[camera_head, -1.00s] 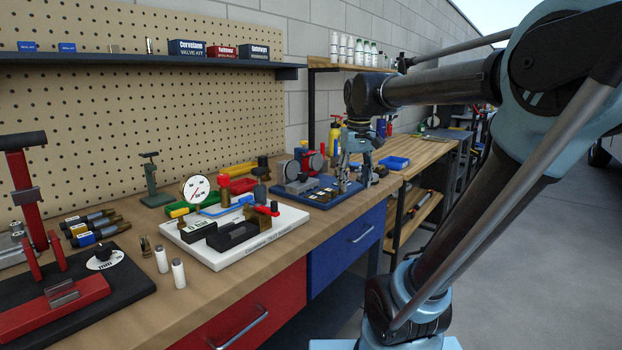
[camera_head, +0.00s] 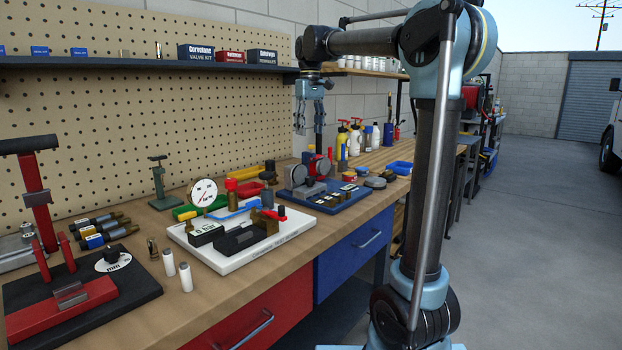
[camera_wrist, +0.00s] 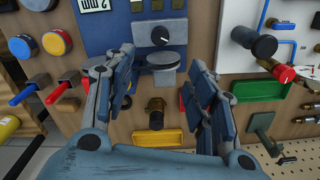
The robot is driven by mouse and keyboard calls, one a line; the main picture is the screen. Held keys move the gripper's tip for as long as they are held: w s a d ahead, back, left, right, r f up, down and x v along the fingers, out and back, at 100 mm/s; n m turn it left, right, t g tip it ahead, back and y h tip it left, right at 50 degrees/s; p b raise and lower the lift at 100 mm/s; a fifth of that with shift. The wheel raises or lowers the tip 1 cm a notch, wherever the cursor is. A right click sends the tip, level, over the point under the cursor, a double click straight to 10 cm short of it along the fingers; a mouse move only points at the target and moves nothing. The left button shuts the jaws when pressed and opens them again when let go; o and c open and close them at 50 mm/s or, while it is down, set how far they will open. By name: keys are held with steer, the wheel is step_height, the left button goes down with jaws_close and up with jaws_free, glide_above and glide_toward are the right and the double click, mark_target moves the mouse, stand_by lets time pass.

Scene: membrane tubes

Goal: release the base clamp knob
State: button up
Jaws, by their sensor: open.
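A black knob (camera_head: 111,255) on a white "mm" dial sits on a black base (camera_head: 138,290) with a red stand at the left. In the wrist view, another black pointer knob (camera_wrist: 160,38) sits on a grey block on a blue board (camera_wrist: 117,30); this board (camera_head: 325,203) is mid-bench in the head view. I cannot tell which is the base clamp knob. My gripper (camera_head: 309,125) hangs above the blue board, open and apart from everything. In the wrist view its fingers (camera_wrist: 160,95) are spread, with nothing held between them.
A white board (camera_head: 215,258) with a gauge (camera_head: 203,192) and valve parts stands left of the blue board. Two white cylinders (camera_head: 177,272) stand near the bench front. A shelf (camera_head: 150,67) runs along the pegboard.

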mark_target(310, 177)
step_height(310, 177, down, 17)
steer(key=shift+f, duration=0.1)
stand_by(0.6)
